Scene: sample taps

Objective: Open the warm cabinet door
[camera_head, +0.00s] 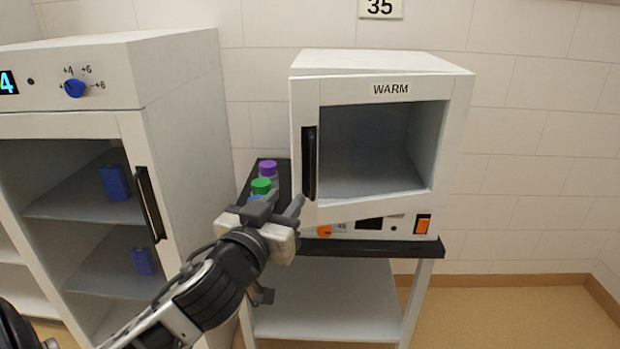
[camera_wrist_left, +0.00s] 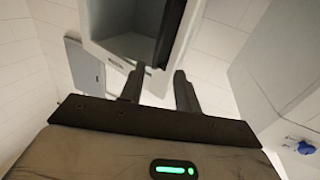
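The warm cabinet (camera_head: 391,90) is a white box with a dark window, standing on a bench against the wall. Its door (camera_head: 365,208) looks shut or nearly shut; I cannot tell if there is a slight gap. A black upright handle (camera_head: 309,163) runs along the door's left side. My left gripper (camera_head: 286,203) is just left of and below the handle, apart from it. In the left wrist view, the gripper (camera_wrist_left: 158,84) has its fingers spread with nothing between them, and the dark handle (camera_wrist_left: 169,35) lies beyond the fingertips. My right gripper is not in view.
Bottles with purple (camera_head: 268,165) and green (camera_head: 261,186) caps stand behind my left gripper on a black tray (camera_head: 284,172). A larger cabinet (camera_head: 180,130) with a blue knob (camera_head: 75,88) and black handle (camera_head: 150,203) stands left. Floor to the right is clear.

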